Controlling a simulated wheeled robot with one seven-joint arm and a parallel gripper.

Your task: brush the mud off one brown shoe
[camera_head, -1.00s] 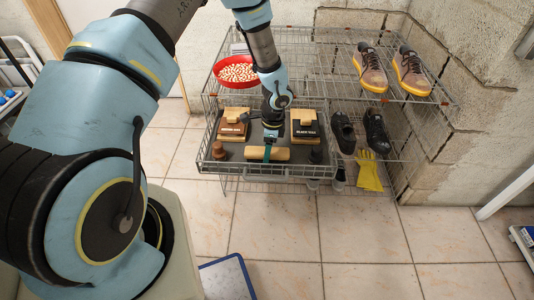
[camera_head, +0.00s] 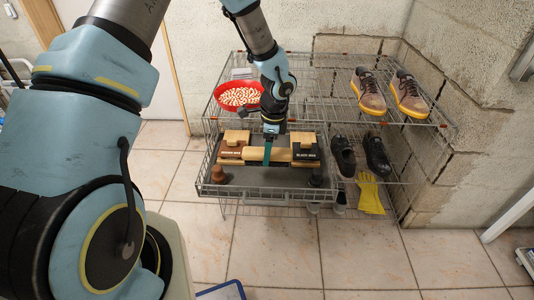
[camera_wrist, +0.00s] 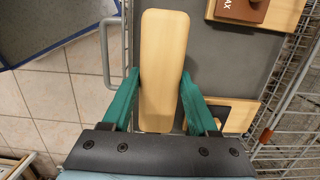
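My gripper (camera_head: 268,150) is shut on a wooden brush (camera_head: 254,154) and holds it above the grey tray, in front of the wax boxes. In the wrist view, the green fingers (camera_wrist: 160,88) sit on both sides of the pale wooden brush block (camera_wrist: 163,50); its underside is hidden. Two brown shoes with yellow-orange soles stand on the upper wire shelf at the right, the left one (camera_head: 369,92) and the right one (camera_head: 409,95). Mud on them is too small to tell. My gripper is left of and below them in the picture.
A brown wax box (camera_head: 232,152) and a black wax box (camera_head: 306,154) stand on the tray (camera_head: 268,178). A red bowl of pale pellets (camera_head: 238,97) is behind. Black shoes (camera_head: 376,154) and yellow gloves (camera_head: 370,194) are below the brown shoes. A block wall (camera_head: 465,110) borders the right.

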